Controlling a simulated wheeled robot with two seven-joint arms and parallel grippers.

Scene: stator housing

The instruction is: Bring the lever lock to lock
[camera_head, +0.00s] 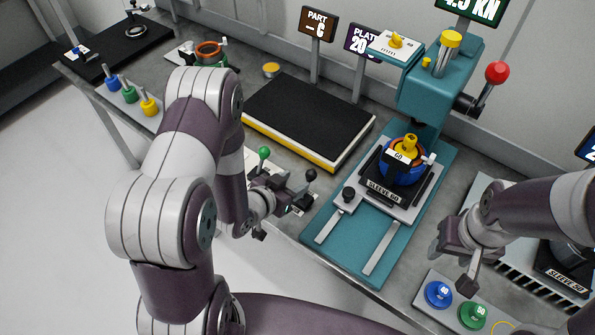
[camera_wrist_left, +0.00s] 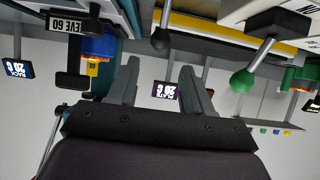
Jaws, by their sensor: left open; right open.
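Two ball-ended levers stand on a pale panel at the table's front edge: a green-knobbed lever (camera_head: 264,153) and a black-knobbed lever (camera_head: 311,175). I cannot tell which is the lever lock, and no lock mark is readable. In the left wrist view, which is upside down, the green knob (camera_wrist_left: 242,81) and black knob (camera_wrist_left: 160,39) hang beyond the fingers. My left gripper (camera_head: 287,197) is open and empty, close beside the panel; its fingers (camera_wrist_left: 160,88) are spread with nothing between them. My right gripper (camera_head: 453,262) is open and empty above the right side.
A teal press (camera_head: 430,85) with a red-knobbed lever (camera_head: 497,72) stands behind a slide carrying a blue and orange part (camera_head: 403,170). A black-topped slab (camera_head: 310,118) lies behind the levers. Blue and green knobbed pieces (camera_head: 438,294) sit front right.

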